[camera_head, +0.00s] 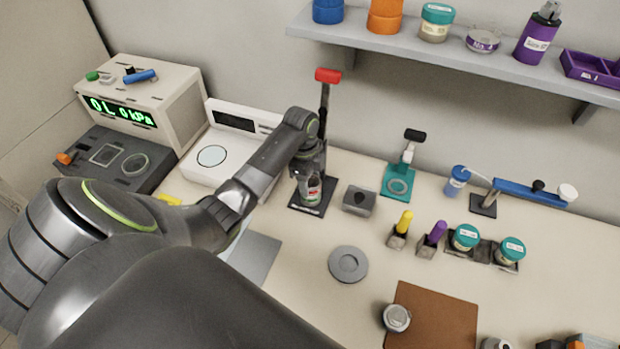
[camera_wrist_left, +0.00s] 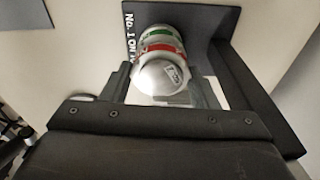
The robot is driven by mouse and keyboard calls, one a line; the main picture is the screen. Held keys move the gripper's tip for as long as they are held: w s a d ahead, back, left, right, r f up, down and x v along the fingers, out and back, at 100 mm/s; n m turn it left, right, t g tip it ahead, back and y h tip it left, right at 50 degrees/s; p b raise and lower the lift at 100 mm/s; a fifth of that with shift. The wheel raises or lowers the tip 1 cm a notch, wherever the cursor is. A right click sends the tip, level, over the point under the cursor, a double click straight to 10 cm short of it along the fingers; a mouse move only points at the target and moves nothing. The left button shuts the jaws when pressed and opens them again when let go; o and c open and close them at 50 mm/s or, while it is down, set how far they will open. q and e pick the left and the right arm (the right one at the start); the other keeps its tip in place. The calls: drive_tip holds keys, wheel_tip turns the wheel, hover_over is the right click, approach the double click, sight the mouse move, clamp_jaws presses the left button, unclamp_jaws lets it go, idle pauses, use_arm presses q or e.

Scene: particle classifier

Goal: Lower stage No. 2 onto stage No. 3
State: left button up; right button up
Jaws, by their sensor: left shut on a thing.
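My left gripper (camera_head: 312,172) is at the black stand (camera_head: 322,120) with the red top, its arm reaching in from the left. In the left wrist view its fingers (camera_wrist_left: 160,88) are shut around a silver, round-topped piece with a small label, which I take to be stage No. 2 (camera_wrist_left: 160,78). A red-banded part and a green-banded part (camera_wrist_left: 162,32) line up beyond it, over the black base with white lettering. I take the lower part to be stage No. 3 (camera_head: 310,198). Whether the stages touch cannot be told. My right gripper is not in view.
A white device with a round plate (camera_head: 212,156) stands left of the stand, and a grey block (camera_head: 359,199) close to its right. A grey disc (camera_head: 348,264) lies in front. A shelf (camera_head: 460,62) runs along the wall at upper right.

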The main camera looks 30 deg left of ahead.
use_arm(q)
drive_tip(key=shift+f, duration=0.4)
drive_tip(key=o, duration=1.1)
drive_tip(key=shift+o, duration=0.2)
drive_tip(key=shift+r, duration=0.1)
wheel_tip(320, 180, up, 17)
drive_tip(key=a+p, duration=0.2)
drive_tip(key=p, duration=0.3)
drive_tip(key=shift+s, duration=0.15)
